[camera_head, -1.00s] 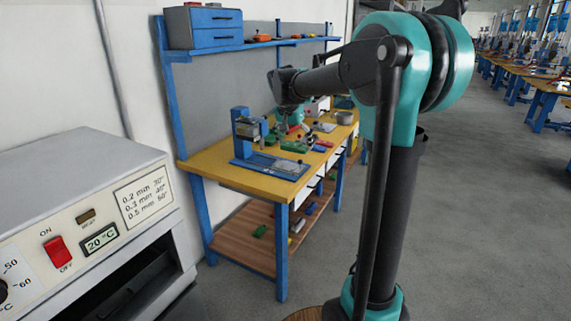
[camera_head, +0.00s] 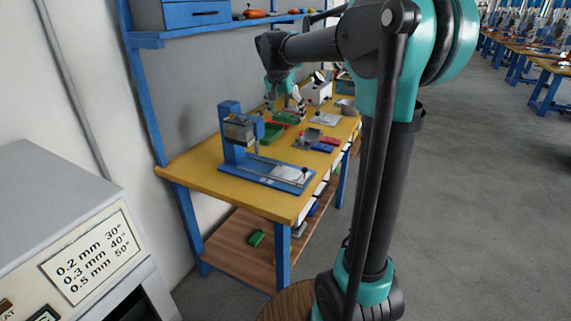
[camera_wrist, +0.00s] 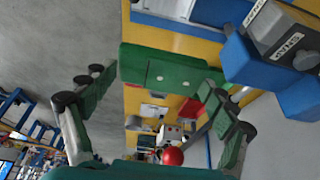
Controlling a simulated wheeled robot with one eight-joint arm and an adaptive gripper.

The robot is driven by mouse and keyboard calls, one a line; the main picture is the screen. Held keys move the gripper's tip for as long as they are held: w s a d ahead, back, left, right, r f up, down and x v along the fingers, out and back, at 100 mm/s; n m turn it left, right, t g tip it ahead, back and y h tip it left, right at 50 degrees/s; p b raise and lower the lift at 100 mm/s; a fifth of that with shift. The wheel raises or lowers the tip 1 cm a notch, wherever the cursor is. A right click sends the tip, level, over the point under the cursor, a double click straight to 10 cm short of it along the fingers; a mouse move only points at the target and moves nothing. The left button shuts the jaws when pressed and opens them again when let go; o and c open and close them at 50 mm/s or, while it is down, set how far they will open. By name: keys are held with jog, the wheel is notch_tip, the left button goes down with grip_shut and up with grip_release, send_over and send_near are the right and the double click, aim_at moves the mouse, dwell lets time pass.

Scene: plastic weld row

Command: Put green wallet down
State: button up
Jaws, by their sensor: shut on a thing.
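In the head view my gripper (camera_head: 294,104) is over the yellow workbench (camera_head: 215,180), beyond the blue press. Green patches show near it there, but I cannot tell which one is the wallet. Whether the wallet touches the bench is unclear.
A blue press (camera_head: 236,135) stands on the near part of the bench. Small tools and a grey pot (camera_head: 346,106) lie farther along. A red ball (camera_wrist: 172,156) shows in the wrist view. The bench's near left corner is clear.

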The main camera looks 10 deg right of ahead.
notch_tip(320, 180, down, 19)
jog(key=shift+f, duration=0.1)
dwell(0.4)
jog(key=shift+f, duration=0.6)
jog(key=o, duration=0.8)
jog(key=shift+o, duration=1)
